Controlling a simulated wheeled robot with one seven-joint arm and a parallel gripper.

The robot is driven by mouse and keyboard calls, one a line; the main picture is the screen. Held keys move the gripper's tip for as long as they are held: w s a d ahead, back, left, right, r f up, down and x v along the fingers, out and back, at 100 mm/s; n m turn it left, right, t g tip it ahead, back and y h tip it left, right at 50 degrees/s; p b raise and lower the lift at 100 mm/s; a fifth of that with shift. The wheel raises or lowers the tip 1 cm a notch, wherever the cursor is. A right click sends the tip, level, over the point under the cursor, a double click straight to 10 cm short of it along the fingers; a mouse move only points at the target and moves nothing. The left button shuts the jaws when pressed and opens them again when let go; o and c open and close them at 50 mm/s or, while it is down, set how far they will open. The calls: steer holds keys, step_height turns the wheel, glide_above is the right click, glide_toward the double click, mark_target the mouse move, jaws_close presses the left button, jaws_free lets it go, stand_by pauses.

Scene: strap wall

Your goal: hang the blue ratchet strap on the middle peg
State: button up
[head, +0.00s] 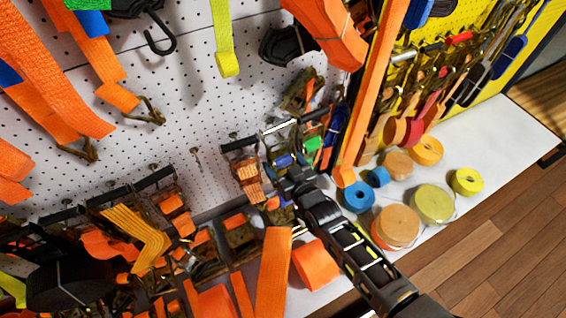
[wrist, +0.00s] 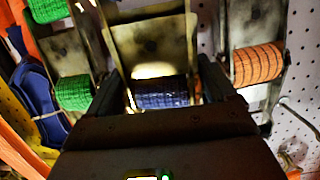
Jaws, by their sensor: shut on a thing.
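The blue ratchet strap (head: 285,160) is a metal buckle with a dark blue webbing roll, close to the white pegboard in the head view. In the wrist view its blue roll (wrist: 162,94) sits between the two fingers of my gripper (wrist: 160,88), with the metal frame rising behind it. My gripper (head: 284,174) is shut on it. Whether the strap hangs from a peg or is clear of one is hidden. A bare peg (head: 195,153) shows on the board to the left; I cannot tell if it is the middle one.
A ratchet with an orange roll (head: 246,174) hangs close on the left, and one with a green roll (head: 313,143) close on the right. Tape rolls (head: 397,224) lie on the white shelf. Many orange straps crowd the lower left.

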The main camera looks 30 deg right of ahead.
steer(key=shift+w+r, duration=0.1)
steer(key=o, duration=1.7)
steer(key=shift+o, duration=0.2)
steer(key=shift+f, duration=0.2)
steer(key=d+p+v, duration=0.1)
steer(key=v, duration=1.8)
steer(key=s+a+r, duration=0.1)
steer(key=s+r, duration=2.2)
steer(key=r, duration=0.1)
steer(key=shift+r+g, duration=0.25)
steer(key=shift+g, duration=0.15)
